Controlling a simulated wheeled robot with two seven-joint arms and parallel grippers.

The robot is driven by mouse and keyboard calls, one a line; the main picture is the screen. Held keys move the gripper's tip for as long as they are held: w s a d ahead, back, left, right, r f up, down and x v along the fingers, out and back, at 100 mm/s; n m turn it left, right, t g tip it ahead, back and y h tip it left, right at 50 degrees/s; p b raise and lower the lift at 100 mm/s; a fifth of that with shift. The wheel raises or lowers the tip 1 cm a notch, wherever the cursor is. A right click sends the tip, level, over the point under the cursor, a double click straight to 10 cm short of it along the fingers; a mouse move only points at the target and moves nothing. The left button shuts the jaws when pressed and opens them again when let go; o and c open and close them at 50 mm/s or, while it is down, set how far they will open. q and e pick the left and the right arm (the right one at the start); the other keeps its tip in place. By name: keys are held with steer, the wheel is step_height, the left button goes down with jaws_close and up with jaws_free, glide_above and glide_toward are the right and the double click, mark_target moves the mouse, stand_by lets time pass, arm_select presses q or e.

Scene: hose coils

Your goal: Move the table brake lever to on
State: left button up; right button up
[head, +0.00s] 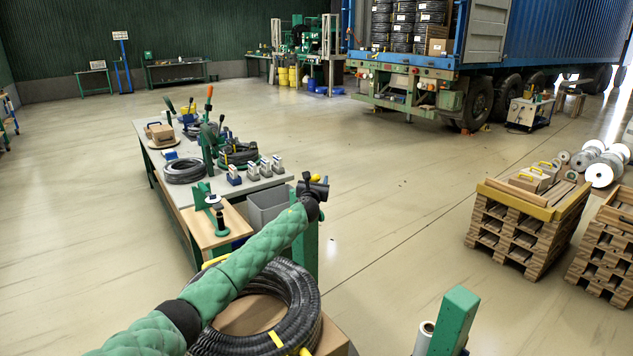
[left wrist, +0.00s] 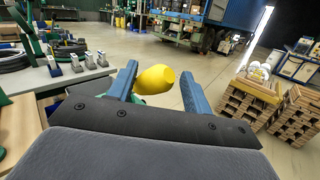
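A yellow rounded knob (left wrist: 155,79), which looks like the handle of the table brake lever, shows in the left wrist view with a bit of green beside its base. In the head view it is a small yellow spot (head: 315,178) just beyond my left gripper (head: 313,186), above a green post (head: 305,245). My left gripper (left wrist: 159,72) is open, its two blue fingers on either side of the knob. The knob is nearer the left finger; whether it touches is unclear. The lever's lower part and any on mark are hidden. My right gripper is out of view.
A black hose coil (head: 300,305) on a cardboard box lies below my left arm. A workbench (head: 245,193) with coils and tools stands left, a grey bin (head: 266,207) beside it. Another green post (head: 455,320) stands at the front right. Pallet stacks (head: 520,235) stand right; the floor between is clear.

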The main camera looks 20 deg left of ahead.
arm_select(q)
steer(key=shift+s+f, duration=0.1)
steer(key=shift+s, duration=0.3)
steer(key=s+b, duration=0.2)
steer(key=s, duration=0.5)
steer(key=shift+d+f, duration=0.3)
steer(key=shift+d, duration=0.15)
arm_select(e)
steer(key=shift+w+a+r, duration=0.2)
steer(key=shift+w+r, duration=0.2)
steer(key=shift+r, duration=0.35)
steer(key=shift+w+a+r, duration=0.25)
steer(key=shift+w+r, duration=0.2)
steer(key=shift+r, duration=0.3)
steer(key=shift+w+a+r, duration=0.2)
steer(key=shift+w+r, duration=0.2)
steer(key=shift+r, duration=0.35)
